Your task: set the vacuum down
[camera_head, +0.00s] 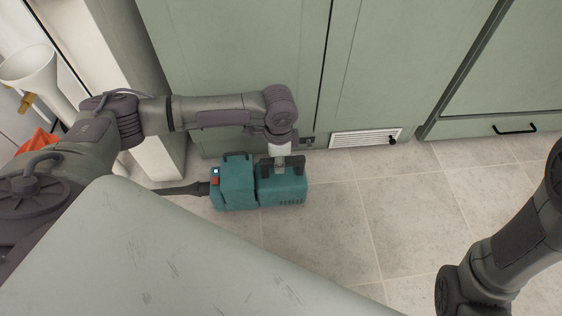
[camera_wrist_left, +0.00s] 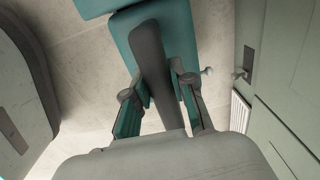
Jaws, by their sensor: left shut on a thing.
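The teal vacuum (camera_head: 235,184) is low near the tiled floor, in front of the green cabinets, with a dark hose or nozzle pointing left. I cannot tell whether its base touches the floor. My left gripper (camera_head: 288,162) comes down from above and is shut on the vacuum's dark handle. In the left wrist view the dark handle (camera_wrist_left: 150,62) runs between the two fingers of my left gripper (camera_wrist_left: 155,103), with the teal body (camera_wrist_left: 205,30) behind it. My right arm shows at the right edge of the head view, but its gripper is out of view.
Green cabinets (camera_head: 240,60) stand close behind the vacuum, with a white floor-level vent (camera_head: 365,138) to its right. A pale surface (camera_head: 170,260) fills the lower left foreground. Tiled floor (camera_head: 390,215) is clear to the right. A white funnel-like object (camera_head: 30,68) and orange item (camera_head: 38,142) are at far left.

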